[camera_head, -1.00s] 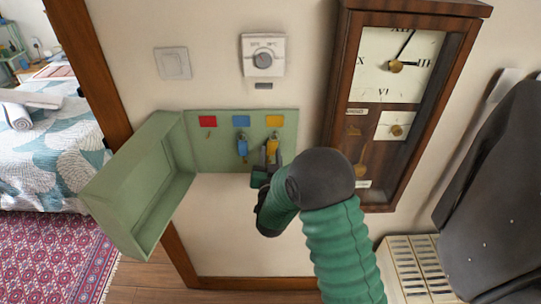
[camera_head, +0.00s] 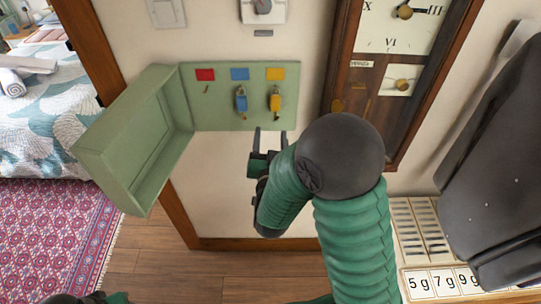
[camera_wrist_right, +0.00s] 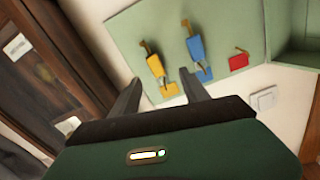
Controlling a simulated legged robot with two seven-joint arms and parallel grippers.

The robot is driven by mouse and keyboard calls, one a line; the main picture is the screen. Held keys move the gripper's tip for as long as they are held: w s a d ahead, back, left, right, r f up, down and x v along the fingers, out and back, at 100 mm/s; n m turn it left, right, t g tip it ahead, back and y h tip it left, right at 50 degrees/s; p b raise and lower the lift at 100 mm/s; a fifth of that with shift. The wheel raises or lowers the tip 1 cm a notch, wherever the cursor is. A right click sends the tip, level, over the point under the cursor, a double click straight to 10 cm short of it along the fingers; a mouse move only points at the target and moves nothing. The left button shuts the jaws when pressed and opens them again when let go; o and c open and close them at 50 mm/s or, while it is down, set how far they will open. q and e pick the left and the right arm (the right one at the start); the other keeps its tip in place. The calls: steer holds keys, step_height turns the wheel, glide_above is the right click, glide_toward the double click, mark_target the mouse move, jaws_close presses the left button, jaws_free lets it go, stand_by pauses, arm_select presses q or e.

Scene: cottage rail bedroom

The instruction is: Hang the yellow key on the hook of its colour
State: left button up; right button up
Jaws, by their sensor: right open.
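The yellow key (camera_head: 275,102) hangs from the hook under the yellow label (camera_head: 275,73) on the green key board (camera_head: 215,118). It also shows in the right wrist view (camera_wrist_right: 156,66), hanging by the yellow label (camera_wrist_right: 170,90). The blue key (camera_head: 240,103) hangs under the blue label (camera_head: 240,74). The hook under the red label (camera_head: 205,75) is bare. My right gripper (camera_head: 270,133) is open and empty just below the board, apart from the yellow key. A dark and green part of my left arm (camera_head: 90,298) shows at the bottom left; its jaws are unclear.
The board's green box-like door (camera_head: 130,145) stands open to the left. A wooden clock (camera_head: 375,75) hangs on the right, near my right arm. A dark coat (camera_head: 495,160) hangs farther right. The wall below the board is clear.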

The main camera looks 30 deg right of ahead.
steer(key=p+v, duration=0.5)
steer(key=p, duration=0.5)
steer(key=a+f+n+g+y+b, duration=0.25)
steer(key=a+f+y+b, duration=0.2)
steer(key=f, duration=0.25)
steer(key=a+f+n+g+y+b, duration=0.1)
steer(key=a+f+g+y+b, duration=0.2)
steer(key=f+b, duration=0.3)
steer(key=s+f+n+g+y+b, duration=0.1)
steer(key=s+f+n+g, duration=0.1)
steer(key=s, duration=0.4)
steer(key=s+f+n+g+b, duration=0.2)
steer(key=s+f+n+g, duration=0.1)
steer(key=s+g, duration=0.2)
steer(key=shift+s+a+y, duration=0.25)
steer(key=shift+s+y, duration=0.1)
steer(key=shift+s, duration=0.55)
steer(key=shift+c, duration=0.2)
